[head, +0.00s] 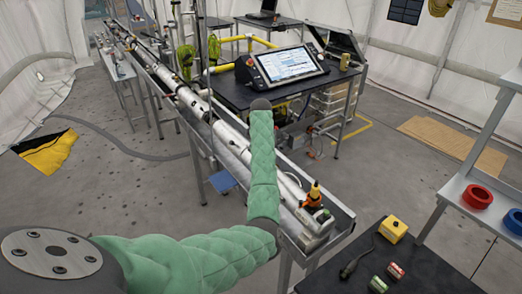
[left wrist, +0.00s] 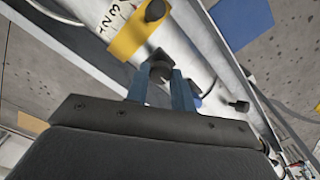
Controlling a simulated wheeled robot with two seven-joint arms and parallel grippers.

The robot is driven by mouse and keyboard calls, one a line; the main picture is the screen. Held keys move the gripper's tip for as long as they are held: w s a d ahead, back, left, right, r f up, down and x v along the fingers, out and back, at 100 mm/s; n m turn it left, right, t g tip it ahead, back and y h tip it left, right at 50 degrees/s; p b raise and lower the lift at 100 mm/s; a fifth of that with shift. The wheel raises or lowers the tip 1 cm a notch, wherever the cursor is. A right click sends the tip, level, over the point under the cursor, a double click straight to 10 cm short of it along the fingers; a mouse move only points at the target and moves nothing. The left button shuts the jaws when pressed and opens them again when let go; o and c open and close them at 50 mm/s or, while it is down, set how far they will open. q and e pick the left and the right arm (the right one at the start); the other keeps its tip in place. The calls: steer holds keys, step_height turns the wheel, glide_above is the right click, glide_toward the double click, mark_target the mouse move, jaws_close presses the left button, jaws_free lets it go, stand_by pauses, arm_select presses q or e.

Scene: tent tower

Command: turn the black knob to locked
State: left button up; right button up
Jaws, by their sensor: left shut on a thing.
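In the left wrist view, a black knob (left wrist: 160,69) stands on the side of a white tube (left wrist: 202,65). My left gripper (left wrist: 160,82) has its two blue fingers on either side of this knob and is shut on it. The fingertips partly hide the knob's sides. A yellow bracket (left wrist: 133,38) with a dark round part (left wrist: 155,10) sits just beside it on the tube. In the head view my green left arm covers part of the tube, and the gripper and knob cannot be made out there. My right gripper is not in view.
The long white tube (head: 231,139) lies in a metal bench trough. A black table with a monitor (head: 287,65) stands behind it. A dark table at front right carries a yellow box (head: 393,229). Another small black knob (left wrist: 238,106) sticks out farther along the tube.

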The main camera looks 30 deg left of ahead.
arm_select(q)
steer(key=shift+w+r, duration=0.1)
steer(key=shift+r, duration=0.1)
steer(key=o, duration=1)
steer(key=shift+f, duration=0.1)
steer(key=shift+r+b, duration=0.3)
steer(key=shift+b, duration=0.1)
step_height(320, 180, up, 6)
steer(key=shift+f+b, duration=0.2)
steer(key=shift+b, duration=0.4)
steer(key=shift+r, duration=0.8)
